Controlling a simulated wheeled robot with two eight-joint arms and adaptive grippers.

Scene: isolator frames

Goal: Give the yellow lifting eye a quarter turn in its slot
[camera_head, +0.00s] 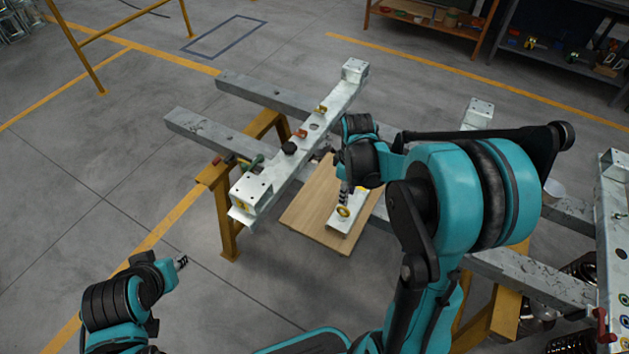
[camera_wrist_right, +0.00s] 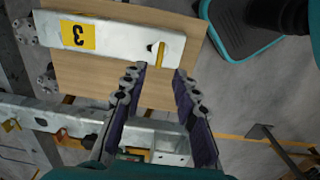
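The yellow lifting eye (camera_head: 343,211) stands on a pale metal block (camera_head: 340,226) that lies on a wooden board (camera_head: 300,222). In the right wrist view the eye (camera_wrist_right: 161,55) appears as a narrow upright yellow strip beside a dark slot mark, near the end of the block (camera_wrist_right: 120,39). My right gripper (camera_wrist_right: 160,72) is open, with its two fingertips apart on either side of the line to the eye. Nothing is between the fingers. In the head view my right gripper (camera_head: 344,193) is just above the eye. My left gripper (camera_head: 182,262) is far off at lower left; its finger gap is unclear.
A long pale beam (camera_head: 315,125) with several fittings lies across grey rails (camera_head: 270,93) on an orange trestle (camera_head: 228,205). Another frame (camera_head: 612,240) stands at the right edge. Open floor lies at left.

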